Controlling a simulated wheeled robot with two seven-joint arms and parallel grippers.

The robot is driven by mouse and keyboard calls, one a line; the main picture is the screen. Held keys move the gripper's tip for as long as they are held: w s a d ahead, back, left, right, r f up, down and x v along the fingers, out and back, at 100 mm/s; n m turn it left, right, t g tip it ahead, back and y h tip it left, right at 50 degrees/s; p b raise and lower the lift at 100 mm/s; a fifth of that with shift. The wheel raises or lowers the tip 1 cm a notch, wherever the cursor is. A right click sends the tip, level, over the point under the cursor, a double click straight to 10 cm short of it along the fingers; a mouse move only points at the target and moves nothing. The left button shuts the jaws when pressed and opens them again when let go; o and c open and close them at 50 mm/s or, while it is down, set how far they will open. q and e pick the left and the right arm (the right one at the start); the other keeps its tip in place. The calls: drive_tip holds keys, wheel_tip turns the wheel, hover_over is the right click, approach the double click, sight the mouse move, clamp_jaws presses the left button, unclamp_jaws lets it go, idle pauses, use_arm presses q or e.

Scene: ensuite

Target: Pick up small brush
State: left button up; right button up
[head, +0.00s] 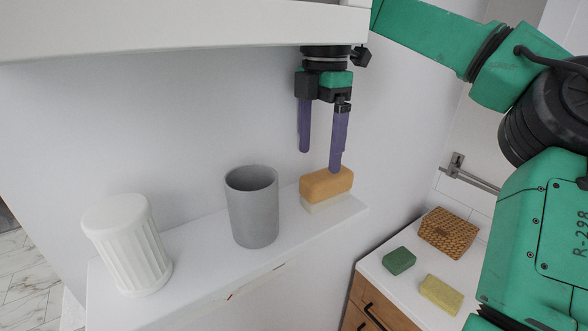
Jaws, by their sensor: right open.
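The small brush (327,184) has an orange-tan back and a pale lower part. It lies at the right end of the white wall shelf (205,262), bristle side apparently down. My right gripper (320,161) points down just above the brush, with its two purple fingers apart and nothing between them. The nearer fingertip overlaps the top of the brush in the picture; I cannot tell whether it touches. My left gripper is not in view.
A grey cup (252,207) stands left of the brush, and a white ribbed container (128,246) farther left. A white ledge (180,25) hangs above. Lower right, a counter holds a wicker basket (448,233), a green block (399,261) and a yellow block (441,295).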

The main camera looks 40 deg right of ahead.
sight(327, 173)
drive_tip(key=shift+s+a+f, duration=0.15)
drive_tip(key=shift+f, duration=0.25)
drive_tip(key=s+f+p, duration=0.1)
drive_tip(key=s+d+f+p, duration=0.1)
drive_tip(key=s+f+p, duration=0.1)
drive_tip(key=shift+d, duration=0.15)
drive_tip(key=f, duration=0.1)
drive_tip(key=w+f, duration=0.1)
drive_tip(key=f, duration=0.1)
drive_tip(key=shift+w+a+f, duration=0.15)
drive_tip(key=shift+w+a, duration=0.15)
drive_tip(key=shift+w, duration=0.15)
drive_tip(key=c, duration=0.4)
drive_tip(key=shift+s, duration=0.25)
drive_tip(key=c, duration=0.5)
drive_tip(key=shift+s+d, duration=0.1)
drive_tip(key=shift+s, duration=0.05)
drive_tip(key=c, duration=0.5)
clamp_jaws()
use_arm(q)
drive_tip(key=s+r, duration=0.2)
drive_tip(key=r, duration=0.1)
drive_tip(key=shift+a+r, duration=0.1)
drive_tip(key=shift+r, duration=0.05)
